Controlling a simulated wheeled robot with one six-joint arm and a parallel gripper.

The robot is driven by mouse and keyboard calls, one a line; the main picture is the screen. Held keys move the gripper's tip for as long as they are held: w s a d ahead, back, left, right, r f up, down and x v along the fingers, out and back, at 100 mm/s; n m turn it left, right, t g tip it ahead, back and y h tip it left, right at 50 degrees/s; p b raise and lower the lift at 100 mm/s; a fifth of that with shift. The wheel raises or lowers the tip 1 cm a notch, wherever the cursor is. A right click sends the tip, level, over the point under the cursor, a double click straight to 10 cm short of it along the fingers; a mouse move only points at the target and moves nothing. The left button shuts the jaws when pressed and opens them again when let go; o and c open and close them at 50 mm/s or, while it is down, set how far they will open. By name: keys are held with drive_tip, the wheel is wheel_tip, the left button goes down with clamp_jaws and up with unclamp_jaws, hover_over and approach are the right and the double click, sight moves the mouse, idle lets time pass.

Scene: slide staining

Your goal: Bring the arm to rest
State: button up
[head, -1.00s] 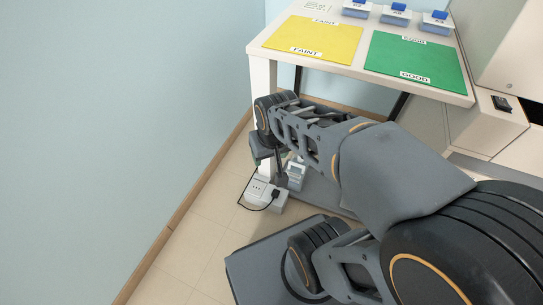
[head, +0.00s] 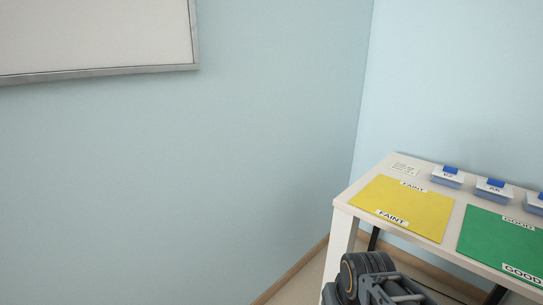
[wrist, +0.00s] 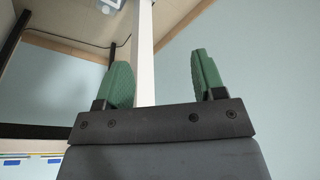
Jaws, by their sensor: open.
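My gripper (wrist: 162,78) shows in the wrist view with its two green fingers apart and nothing between them. Behind the fingers are a white table leg and pale blue wall. In the head view only a dark part of my arm shows at the bottom edge, below the front left of the white table (head: 341,205); the gripper itself is out of that picture.
A yellow FAINT mat (head: 405,207) and a green GOOD mat (head: 500,243) lie on the table. Several blue-lidded boxes (head: 447,177) stand along its back. A framed board (head: 95,35) hangs on the wall at upper left. Blue wall fills the left.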

drive_tip(key=w+r+p+v, duration=0.1)
drive_tip(key=w+p+v, duration=0.2)
drive_tip(key=p+v, duration=1)
drive_tip(key=w+p+v, duration=0.4)
drive_tip(key=p+v, duration=0.9)
drive_tip(key=v, duration=0.3)
drive_tip(key=shift+s+r+t, duration=0.25)
drive_tip(key=shift+r+t, duration=0.15)
drive_tip(key=shift+r, duration=0.1)
drive_tip(key=shift+a, duration=0.1)
drive_tip(key=shift+c, duration=0.4)
